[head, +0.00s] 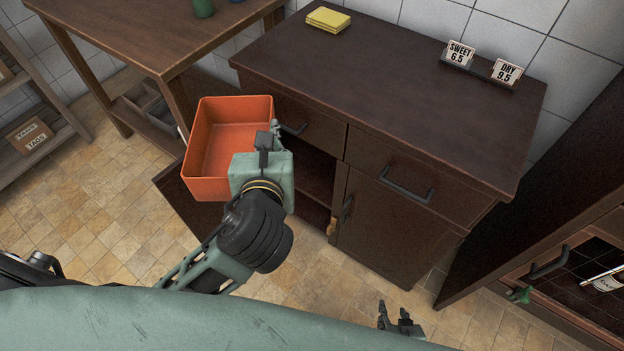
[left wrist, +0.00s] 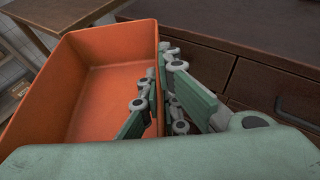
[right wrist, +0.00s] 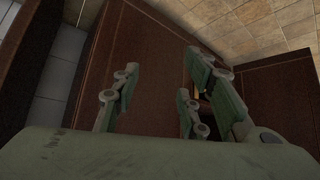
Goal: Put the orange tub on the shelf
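The orange tub (head: 215,165) is empty and held in the air, left of the dark cabinet, above an open cabinet door (head: 172,190). My left gripper (head: 275,132) is shut on the tub's right-hand wall; the left wrist view shows one finger inside the tub (left wrist: 105,85) and one outside. The cabinet's open compartment shows a dark inner shelf (head: 312,170), partly hidden by my left arm. My right gripper (head: 395,318) is low at the front, fingers apart and empty; it also shows in the right wrist view (right wrist: 160,85).
A brown wooden table (head: 150,30) stands at the back left. A dark cabinet with a bottle (head: 605,280) is at right. Tiled floor is clear at left.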

